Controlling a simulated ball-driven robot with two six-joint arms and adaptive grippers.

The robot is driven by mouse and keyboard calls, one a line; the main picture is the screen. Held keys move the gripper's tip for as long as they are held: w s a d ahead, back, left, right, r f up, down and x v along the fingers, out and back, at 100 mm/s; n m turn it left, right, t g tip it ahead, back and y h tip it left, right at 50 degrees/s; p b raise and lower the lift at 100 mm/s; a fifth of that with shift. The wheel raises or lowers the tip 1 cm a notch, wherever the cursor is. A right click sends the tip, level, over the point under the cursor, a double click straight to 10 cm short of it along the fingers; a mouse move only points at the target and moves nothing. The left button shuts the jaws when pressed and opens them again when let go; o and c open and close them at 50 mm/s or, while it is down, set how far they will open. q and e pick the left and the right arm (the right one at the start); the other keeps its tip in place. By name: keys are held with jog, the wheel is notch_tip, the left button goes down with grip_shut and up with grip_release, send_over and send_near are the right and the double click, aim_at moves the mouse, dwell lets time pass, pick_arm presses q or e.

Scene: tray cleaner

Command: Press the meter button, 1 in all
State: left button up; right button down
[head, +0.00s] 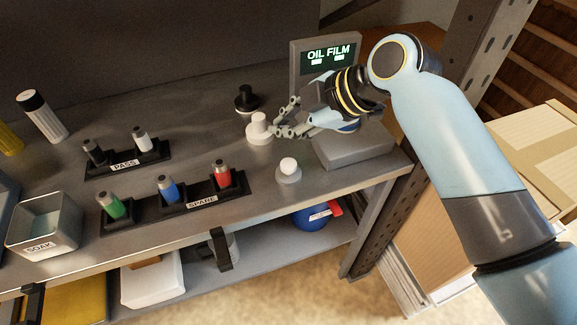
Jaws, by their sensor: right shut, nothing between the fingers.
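The meter (327,54) stands at the right end of the bench, its dark screen reading "OIL FILM" in pale letters above two small lit marks. Its grey base (352,150) lies in front of the screen. A white dome on a round grey foot, which looks like the meter button (289,166), stands left of this base near the bench's front edge. My right gripper (282,119) is shut and empty, left of the meter and behind the white dome, apart from it in the picture. My left gripper is out of view.
A white knobbed piece (259,128) stands close beside the right fingertips, with a black one (246,98) behind. The PASS rack (126,163) and SPARE rack (202,199) hold coloured cylinders. A SOAK bin (44,226) is at left. A metal post (384,213) stands at right.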

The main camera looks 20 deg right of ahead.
jog(key=b, duration=0.4)
send_over(287, 166)
notch_tip(287, 166, down, 5)
jog(key=shift+f, duration=0.2)
jog(key=shift+f+b, duration=0.6)
jog(key=shift+f, duration=0.15)
dwell(0.3)
jog(key=shift+f, duration=0.4)
jog(key=shift+f+b, duration=0.5)
jog(key=shift+f, duration=0.15)
dwell(0.7)
jog(key=shift+r, duration=0.1)
jog(key=shift+r+p, duration=1)
jog(key=shift+p, duration=0.05)
